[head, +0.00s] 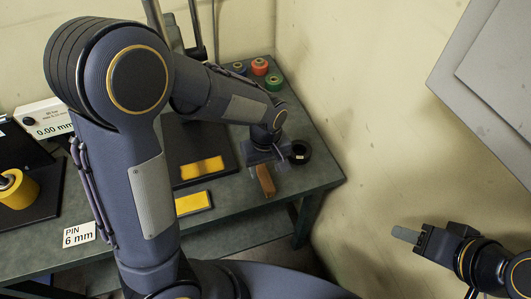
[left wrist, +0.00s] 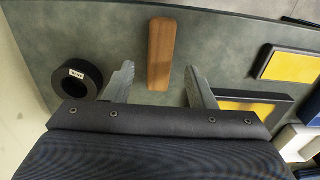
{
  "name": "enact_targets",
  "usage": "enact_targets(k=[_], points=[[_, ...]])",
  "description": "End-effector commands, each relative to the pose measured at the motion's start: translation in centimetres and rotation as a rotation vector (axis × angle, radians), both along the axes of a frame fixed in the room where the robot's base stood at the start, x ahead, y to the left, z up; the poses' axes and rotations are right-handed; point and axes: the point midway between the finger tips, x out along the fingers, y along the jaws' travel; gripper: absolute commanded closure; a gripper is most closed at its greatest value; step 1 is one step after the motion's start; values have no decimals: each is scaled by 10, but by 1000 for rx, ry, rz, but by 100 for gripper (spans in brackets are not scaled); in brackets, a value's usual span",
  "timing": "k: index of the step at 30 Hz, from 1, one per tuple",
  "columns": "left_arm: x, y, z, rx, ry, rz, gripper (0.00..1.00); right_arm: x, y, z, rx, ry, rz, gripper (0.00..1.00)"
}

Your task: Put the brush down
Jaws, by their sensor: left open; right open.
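The brush, of which a brown wooden block-like handle (head: 266,181) shows, is on the grey-green bench top near its right front part. In the left wrist view the brush (left wrist: 162,50) stretches away from me, its near end between the fingertips. My left gripper (head: 262,164) is above it, and the left wrist view shows its two fingers (left wrist: 160,70) spread, with a gap on each side of the wood. Any bristles are hidden. My right gripper (head: 406,234) is open and empty, off the bench at the lower right.
A black ring (head: 300,152) lies just right of the brush. Yellow-topped pads (head: 193,203) lie to its left. Several coloured rolls (head: 260,67) stand at the back. The bench edge (head: 325,187) is close on the right. A grey panel hangs at the upper right.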

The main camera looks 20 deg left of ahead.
Motion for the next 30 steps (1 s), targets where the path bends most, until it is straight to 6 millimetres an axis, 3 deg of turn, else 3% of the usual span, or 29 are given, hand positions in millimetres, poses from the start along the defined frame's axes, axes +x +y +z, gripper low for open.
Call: enact_targets(k=[3,9,20,23,30], points=[[1,-1,27,-2,-5,-1,50,0,0,2,0,0,0,53],[0,0,56,-1,-2,0,50,0,0,4,0,0,0,53],[-8,10,72,-47,-6,-14,50,0,0,4,0,0,0,53],[-24,29,87,-136,-35,-52,50,0,0,4,0,0,0,53],[-93,77,125,-316,-259,-225,50,0,0,4,0,0,0,53]])
